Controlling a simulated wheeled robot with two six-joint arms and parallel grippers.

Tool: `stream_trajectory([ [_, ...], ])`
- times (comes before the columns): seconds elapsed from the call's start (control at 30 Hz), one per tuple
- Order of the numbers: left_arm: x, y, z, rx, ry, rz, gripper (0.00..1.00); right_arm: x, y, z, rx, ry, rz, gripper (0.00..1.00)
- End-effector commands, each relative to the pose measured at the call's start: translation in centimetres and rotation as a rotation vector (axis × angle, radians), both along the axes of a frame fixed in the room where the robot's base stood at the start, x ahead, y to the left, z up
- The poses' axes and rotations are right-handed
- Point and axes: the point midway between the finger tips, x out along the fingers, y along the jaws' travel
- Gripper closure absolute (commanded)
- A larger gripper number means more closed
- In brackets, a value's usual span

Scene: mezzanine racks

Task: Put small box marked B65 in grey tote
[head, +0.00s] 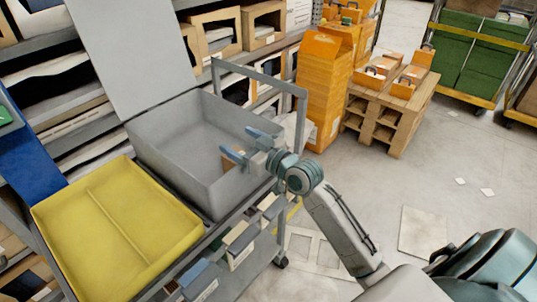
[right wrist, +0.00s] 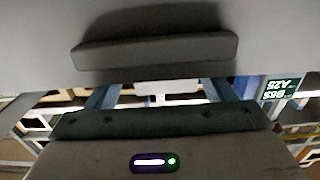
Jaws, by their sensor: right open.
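The grey tote (head: 160,155) stands open on a grey rack cart in the head view. A small brown box (head: 228,164) lies inside it, near the right wall, partly hidden behind my right gripper; no marking on it can be read. My right gripper (head: 247,146) is open over the tote's right side, its blue fingers pointing left into the tote, with nothing seen between them. The right wrist view shows mostly blurred grey surfaces and a dark green sign (right wrist: 280,88), upside down, that seems to read A25 and B65. My left gripper is not in view.
A yellow tray (head: 115,230) sits left of the tote. A grey panel (head: 125,50) rises behind the tote. Racks with boxes line the back. Orange boxes (head: 322,90) and a wooden pallet stack (head: 392,108) stand to the right. The floor at right is mostly clear.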

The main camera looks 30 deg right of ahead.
Motion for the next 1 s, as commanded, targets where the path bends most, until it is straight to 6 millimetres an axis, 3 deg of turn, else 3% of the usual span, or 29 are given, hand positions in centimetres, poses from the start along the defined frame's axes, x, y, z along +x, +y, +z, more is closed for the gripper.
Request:
stream_trajectory([
  [0.2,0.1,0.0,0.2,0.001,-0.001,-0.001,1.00,-4.5,-1.5,-0.2,-0.009,0.003,0.005,0.24],
  [0.4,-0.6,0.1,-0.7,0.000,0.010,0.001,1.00,-7.5,-2.7,-0.1,-0.007,0.006,0.002,0.24],
  [0.5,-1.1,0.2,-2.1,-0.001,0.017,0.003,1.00,-8.5,-3.1,0.0,-0.006,0.005,-0.001,0.24],
  [0.7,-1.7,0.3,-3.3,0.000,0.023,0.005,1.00,-9.6,-3.4,-0.1,-0.002,0.003,0.002,0.24],
  [1.0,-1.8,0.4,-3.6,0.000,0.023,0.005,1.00,-9.7,-3.5,-0.1,-0.002,0.002,0.002,0.24],
])
